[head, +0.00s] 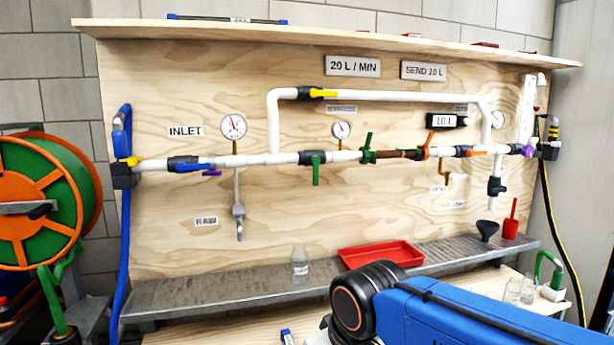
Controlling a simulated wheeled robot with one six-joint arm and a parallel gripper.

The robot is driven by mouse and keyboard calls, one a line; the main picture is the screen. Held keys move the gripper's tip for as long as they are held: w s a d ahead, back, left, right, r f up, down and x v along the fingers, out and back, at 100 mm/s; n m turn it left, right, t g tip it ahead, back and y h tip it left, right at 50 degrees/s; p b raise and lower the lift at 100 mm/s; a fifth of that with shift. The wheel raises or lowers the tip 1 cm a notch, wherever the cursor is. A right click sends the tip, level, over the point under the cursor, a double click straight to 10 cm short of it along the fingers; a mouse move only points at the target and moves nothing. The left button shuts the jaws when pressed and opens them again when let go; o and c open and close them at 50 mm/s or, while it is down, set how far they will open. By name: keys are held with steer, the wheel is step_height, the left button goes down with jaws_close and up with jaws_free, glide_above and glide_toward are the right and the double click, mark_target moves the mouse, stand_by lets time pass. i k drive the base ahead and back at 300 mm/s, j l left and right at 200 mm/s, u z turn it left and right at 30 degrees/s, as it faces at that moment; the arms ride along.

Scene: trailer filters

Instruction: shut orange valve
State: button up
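An orange valve handle (477,153) sits on a black valve body (462,151) on the right part of the main white pipe and lies roughly along the pipe. To its left, an orange winged piece (427,142) stands upright and slightly tilted at the right end of a brown pipe section (398,154). A similar green winged piece (367,148) is at that section's left end. My blue arm shows at the bottom right, well in front of the board. My gripper is out of view.
A yellow handle (322,93) is on the upper pipe, and a green handle (316,172) hangs below the main pipe. The grey shelf (190,290) holds a red tray (345,259), a bottle (299,264), a black funnel (487,231) and a red cup (510,228). A hose reel (90,160) stands left.

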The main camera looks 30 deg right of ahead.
mark_target(479, 153)
steer(key=l+z, duration=0.15)
steer(key=z, duration=1.15)
steer(key=i+l+z, duration=0.1)
steer(key=l, duration=0.25)
steer(key=i+l+z, duration=0.15)
steer(key=i+l, duration=0.15)
